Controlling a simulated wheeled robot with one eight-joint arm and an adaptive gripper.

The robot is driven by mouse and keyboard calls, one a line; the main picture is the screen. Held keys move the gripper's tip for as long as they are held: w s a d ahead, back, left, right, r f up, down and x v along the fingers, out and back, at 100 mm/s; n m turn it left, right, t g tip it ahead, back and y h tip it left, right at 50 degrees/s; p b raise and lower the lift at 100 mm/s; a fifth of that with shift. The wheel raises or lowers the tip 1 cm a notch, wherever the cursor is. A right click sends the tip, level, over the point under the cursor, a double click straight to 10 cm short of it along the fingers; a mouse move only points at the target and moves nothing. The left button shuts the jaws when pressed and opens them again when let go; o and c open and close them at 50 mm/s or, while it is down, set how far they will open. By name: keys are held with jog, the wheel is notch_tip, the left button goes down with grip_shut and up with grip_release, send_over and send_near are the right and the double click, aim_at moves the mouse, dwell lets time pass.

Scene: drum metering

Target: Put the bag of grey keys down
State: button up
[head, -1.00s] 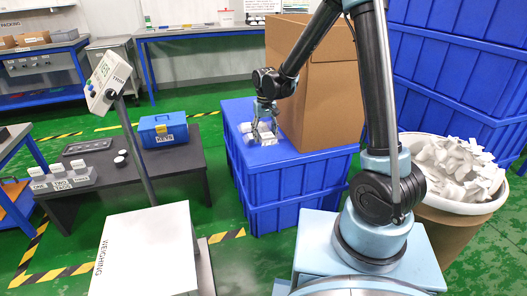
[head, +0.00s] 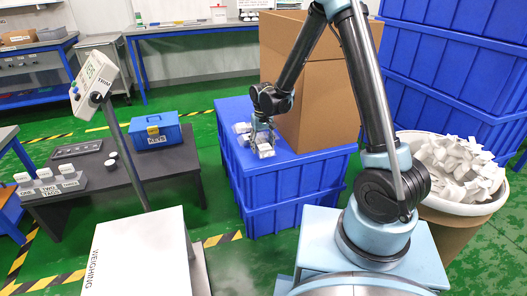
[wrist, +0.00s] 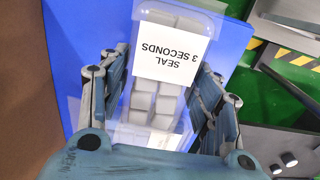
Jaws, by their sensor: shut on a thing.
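My gripper (head: 263,140) is over the lid of a blue crate (head: 285,172) in the head view, with a small pale pack at its fingertips. In the wrist view, its fingers (wrist: 165,75) stand on both sides of a clear bag of grey keys (wrist: 142,103), shut on it. A white label reading "SEAL 3 SECONDS" (wrist: 172,52) lies across the view between the fingers; I cannot tell what it is fixed to. The blue lid (wrist: 75,40) shows beneath. Whether the bag touches the lid is unclear.
A tall brown carton (head: 318,90) stands right behind my gripper. Another pale item (head: 242,127) is on the lid to the left. A white weighing platform (head: 138,250) and a dark low table (head: 120,180) with a blue toolbox (head: 157,131) stand left.

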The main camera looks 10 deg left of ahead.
aim_at(262, 144)
jog(key=shift+f, duration=1.35)
jog(key=shift+f, duration=0.1)
jog(key=o, duration=1.3)
notch_tip(262, 144, up, 12)
jog(key=shift+r, duration=0.1)
